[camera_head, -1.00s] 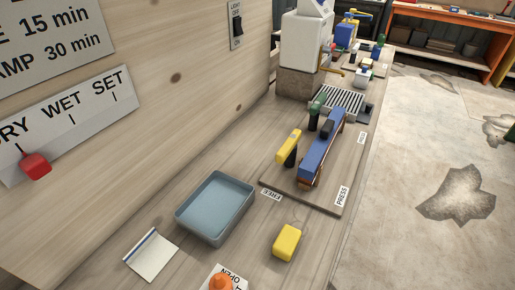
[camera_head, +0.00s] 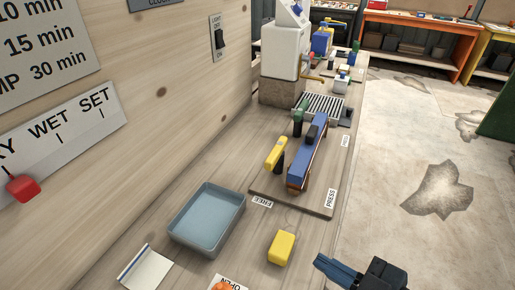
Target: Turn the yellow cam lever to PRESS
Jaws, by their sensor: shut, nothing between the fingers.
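The yellow cam lever (camera_head: 275,153) stands on a dark post at the left side of a wooden board (camera_head: 262,186). It lies beside a long blue bar (camera_head: 308,153) and is apart from my gripper. A PRESS label (camera_head: 331,198) is at the board's near right corner, and a FREE label (camera_head: 262,202) is at its near left corner. My gripper (camera_head: 335,269) is at the bottom right, with blue fingers pointing left.
A blue-grey tray (camera_head: 207,218) and a yellow block (camera_head: 281,247) sit on the near bench. A green-topped post (camera_head: 299,122) stands behind the lever. A grey slatted rack (camera_head: 320,106) and a white machine (camera_head: 285,48) are farther back. Bare floor lies right of the bench.

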